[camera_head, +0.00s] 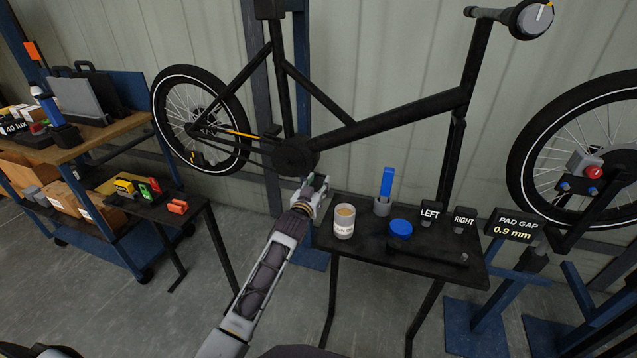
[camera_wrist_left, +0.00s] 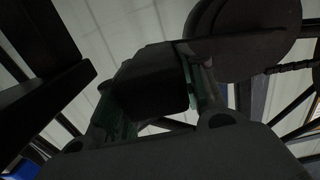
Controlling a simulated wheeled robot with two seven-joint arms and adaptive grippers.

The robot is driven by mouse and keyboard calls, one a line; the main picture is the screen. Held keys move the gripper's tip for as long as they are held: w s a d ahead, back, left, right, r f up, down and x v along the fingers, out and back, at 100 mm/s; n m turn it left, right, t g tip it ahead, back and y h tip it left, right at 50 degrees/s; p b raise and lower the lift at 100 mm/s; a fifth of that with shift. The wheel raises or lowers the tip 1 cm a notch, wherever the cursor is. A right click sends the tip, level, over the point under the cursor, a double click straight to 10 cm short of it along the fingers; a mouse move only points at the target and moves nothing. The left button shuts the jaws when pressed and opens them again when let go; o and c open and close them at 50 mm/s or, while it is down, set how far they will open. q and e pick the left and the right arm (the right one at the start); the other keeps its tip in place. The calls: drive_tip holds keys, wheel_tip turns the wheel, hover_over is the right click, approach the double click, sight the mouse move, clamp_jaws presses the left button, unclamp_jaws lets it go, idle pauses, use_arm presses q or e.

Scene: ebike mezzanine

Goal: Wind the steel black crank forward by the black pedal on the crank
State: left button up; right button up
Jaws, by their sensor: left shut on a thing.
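The black bike's round chainring (camera_head: 294,157) sits at the bottom of the frame; it also shows as a dark disc in the left wrist view (camera_wrist_left: 246,32). The steel black crank (camera_wrist_left: 238,47) runs from the disc toward the black pedal (camera_wrist_left: 150,82). My left gripper (camera_head: 318,189) is just below and right of the chainring, beside the small table's back left corner. In the wrist view its two fingers stand on either side of the blocky pedal, shut on it. In the head view the gripper mostly hides pedal and crank. My right gripper is not in view.
The small black table (camera_head: 400,255) holds a white cup (camera_head: 344,221), a blue round tub (camera_head: 400,229), a blue-handled tool (camera_head: 387,184) and LEFT and RIGHT blocks. A lower side table (camera_head: 150,205) and a workbench stand left. Floor between the tables is clear.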

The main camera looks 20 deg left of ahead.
use_arm(q)
drive_tip(key=shift+a+f+b, duration=0.25)
drive_tip(key=shift+f+b, duration=0.05)
drive_tip(key=shift+f, duration=0.75)
drive_tip(key=shift+a+f, duration=0.2)
drive_tip(key=shift+f, duration=0.35)
drive_tip(key=shift+a+f+b, duration=0.35)
drive_tip(key=shift+f, duration=0.35)
drive_tip(key=shift+a+f+b, duration=0.3)
drive_tip(key=shift+a+f, duration=0.05)
drive_tip(key=shift+f, duration=0.3)
drive_tip(key=a+f, duration=0.2)
drive_tip(key=f, duration=0.1)
drive_tip(key=shift+w+a+f+b, duration=0.1)
drive_tip(key=shift+a+b, duration=0.25)
drive_tip(key=shift+b, duration=0.05)
